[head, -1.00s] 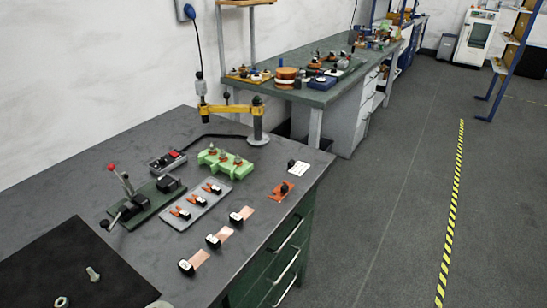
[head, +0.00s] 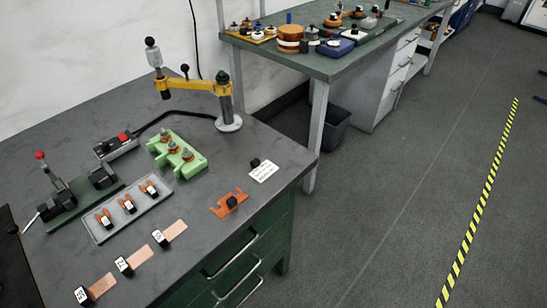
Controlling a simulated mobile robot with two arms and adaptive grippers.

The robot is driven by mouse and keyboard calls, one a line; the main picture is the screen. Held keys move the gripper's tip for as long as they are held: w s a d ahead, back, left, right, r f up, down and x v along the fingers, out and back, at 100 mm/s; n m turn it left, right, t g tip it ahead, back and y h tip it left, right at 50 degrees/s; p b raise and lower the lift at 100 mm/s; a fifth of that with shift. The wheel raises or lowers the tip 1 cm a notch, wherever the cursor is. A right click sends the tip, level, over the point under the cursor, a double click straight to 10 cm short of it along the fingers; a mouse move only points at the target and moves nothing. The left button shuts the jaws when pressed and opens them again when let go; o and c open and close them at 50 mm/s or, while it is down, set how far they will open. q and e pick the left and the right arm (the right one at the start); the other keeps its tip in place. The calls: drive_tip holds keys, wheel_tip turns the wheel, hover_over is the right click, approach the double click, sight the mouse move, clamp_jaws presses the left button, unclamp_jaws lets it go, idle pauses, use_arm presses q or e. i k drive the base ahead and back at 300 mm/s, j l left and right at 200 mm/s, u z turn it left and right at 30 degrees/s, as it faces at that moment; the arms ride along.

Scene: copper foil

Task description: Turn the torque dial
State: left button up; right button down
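No part is clearly marked as the torque dial, and I cannot tell which part it is. A yellow jointed arm (head: 192,86) stands on a grey post at the back right of the near bench (head: 165,255). At its left end is an upright grey driver (head: 154,58) with a dark top. A black knob (head: 185,71) rises from the arm. A small dark box (head: 117,147) with a red button lies to the left, with a black cable beside it. Neither of my grippers is in view.
On the bench are a green fixture (head: 176,155), a grey tray (head: 124,208) with orange clips, a red-knobbed lever press (head: 75,193), copper foil strips (head: 128,260) and an orange bracket (head: 228,203). A second bench (head: 340,62) stands behind. The floor at right is clear.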

sight(105, 146)
drive_tip(key=l+u, duration=0.15)
drive_tip(key=u, duration=0.9)
drive_tip(key=i+l, duration=0.05)
